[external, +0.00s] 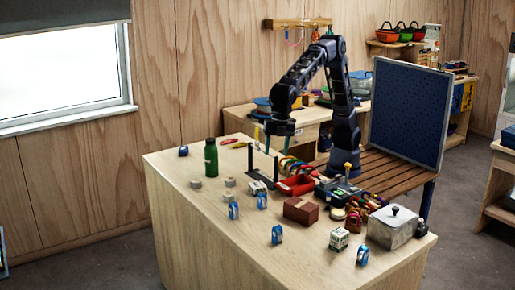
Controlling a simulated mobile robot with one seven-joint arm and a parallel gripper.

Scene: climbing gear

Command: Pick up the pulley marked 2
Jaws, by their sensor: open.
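Several small blue-and-white pieces that look like pulleys stand on the pale wooden worktop: a front one (277,234), a front right one (363,253), a middle left one (233,210), a middle one (262,200) and a far left one (183,151). Their markings are too small to read, so I cannot tell which is marked 2. My gripper (279,135) is open, above the back of the worktop behind the black two-post stand. It is apart from all the blue pieces. Its fingertips are small and hard to make out.
A green bottle (211,158) stands at the back left. The two-post stand (250,163), a red tray (297,185), a brown block (301,210) and a grey metal box (392,227) crowd the middle and right. The worktop's front left (200,225) is clear.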

